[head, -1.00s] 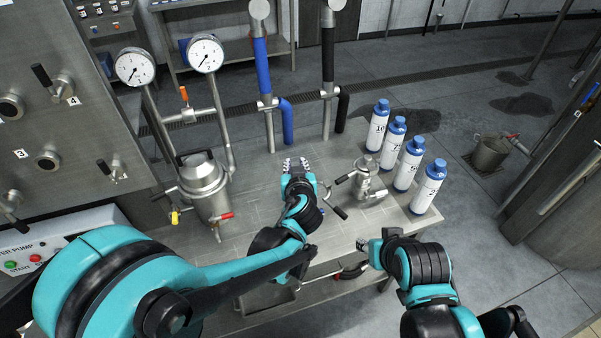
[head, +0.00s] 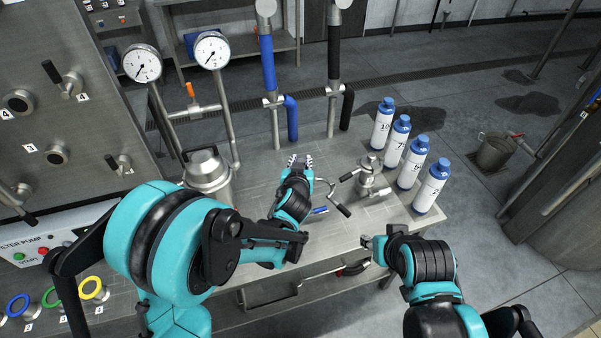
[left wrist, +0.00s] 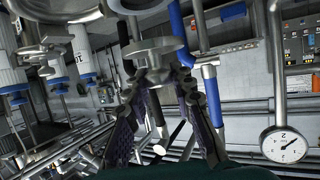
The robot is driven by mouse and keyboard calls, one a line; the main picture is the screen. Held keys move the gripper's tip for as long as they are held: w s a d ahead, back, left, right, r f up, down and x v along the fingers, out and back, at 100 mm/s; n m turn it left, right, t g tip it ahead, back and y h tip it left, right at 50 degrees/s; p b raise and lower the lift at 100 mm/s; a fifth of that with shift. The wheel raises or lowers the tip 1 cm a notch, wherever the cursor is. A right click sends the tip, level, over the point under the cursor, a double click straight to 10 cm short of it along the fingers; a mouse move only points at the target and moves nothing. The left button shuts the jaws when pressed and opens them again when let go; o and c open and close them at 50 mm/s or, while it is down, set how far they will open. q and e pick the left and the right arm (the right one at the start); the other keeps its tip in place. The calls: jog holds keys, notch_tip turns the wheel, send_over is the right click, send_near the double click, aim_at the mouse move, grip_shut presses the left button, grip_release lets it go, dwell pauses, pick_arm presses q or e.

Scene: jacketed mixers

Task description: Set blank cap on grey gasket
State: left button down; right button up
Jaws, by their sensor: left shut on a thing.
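My left gripper (head: 300,160) is over the steel table, left of a small steel fitting (head: 370,182). In the left wrist view its fingers (left wrist: 160,85) close on a round flanged steel piece, which looks like the blank cap (left wrist: 157,50). In the head view the cap is too small or hidden to make out. I cannot pick out a grey gasket in either view. My right gripper (head: 368,245) is at the table's front edge, apart from the fitting; its jaw state is unclear.
Several white bottles with blue caps (head: 411,162) line the table's right side. A steel vessel (head: 207,172) and two gauges (head: 212,50) stand left. Blue, green and yellow rings (head: 93,288) show lower left. Blue (head: 291,118) and black hoses stand at the back.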

pick_arm(q)
notch_tip(320, 180, down, 4)
jog(key=shift+f+b, duration=0.15)
jog(key=shift+b, duration=0.55)
jog(key=shift+a, duration=0.1)
jog(key=c, duration=1.3)
grip_release()
